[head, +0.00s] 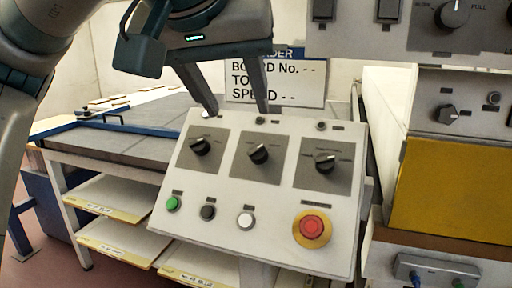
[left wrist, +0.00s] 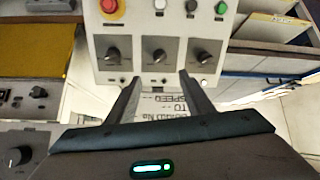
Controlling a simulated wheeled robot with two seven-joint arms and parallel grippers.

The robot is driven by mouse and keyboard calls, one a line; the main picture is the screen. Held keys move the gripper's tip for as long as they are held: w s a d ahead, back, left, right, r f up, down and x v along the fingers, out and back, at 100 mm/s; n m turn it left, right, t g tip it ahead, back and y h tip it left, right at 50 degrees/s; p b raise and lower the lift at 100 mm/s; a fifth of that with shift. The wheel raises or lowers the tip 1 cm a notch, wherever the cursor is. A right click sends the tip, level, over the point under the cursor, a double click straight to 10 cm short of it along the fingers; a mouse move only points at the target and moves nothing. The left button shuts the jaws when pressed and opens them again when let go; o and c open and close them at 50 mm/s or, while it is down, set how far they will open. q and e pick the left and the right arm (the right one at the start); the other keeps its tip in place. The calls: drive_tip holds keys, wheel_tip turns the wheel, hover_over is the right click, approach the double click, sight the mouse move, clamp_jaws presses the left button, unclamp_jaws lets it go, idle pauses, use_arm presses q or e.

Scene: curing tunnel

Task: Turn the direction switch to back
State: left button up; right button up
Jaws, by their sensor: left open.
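A tilted white control panel (head: 280,205) stands in the middle of the head view, with three black rotary switches in a row: left (head: 201,147), middle (head: 258,153) and right (head: 326,161). Their small labels are too blurred to tell which is the direction switch. My left gripper (head: 238,113) is open and empty, at the panel's upper edge. In the left wrist view, the fingertips (left wrist: 158,76) are apart, with the middle switch (left wrist: 158,55) just beyond the gap between them. They touch no switch that I can make out. My right gripper is not in view.
Green (head: 173,203), black (head: 208,212) and white (head: 245,220) buttons and a red stop button (head: 312,227) line the panel's lower part. A sign (head: 275,82) stands behind the gripper. A grey table (head: 125,140) is at left; a yellow-fronted cabinet (head: 450,190) is at right.

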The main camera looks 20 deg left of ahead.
sight(256, 148)
use_arm(q)
drive_tip(key=x, duration=1.6)
drive_tip(key=shift+w+a+f, duration=0.1)
drive_tip(key=shift+w+f, duration=0.15)
drive_tip(key=shift+c, duration=0.2)
drive_tip(key=c, duration=1)
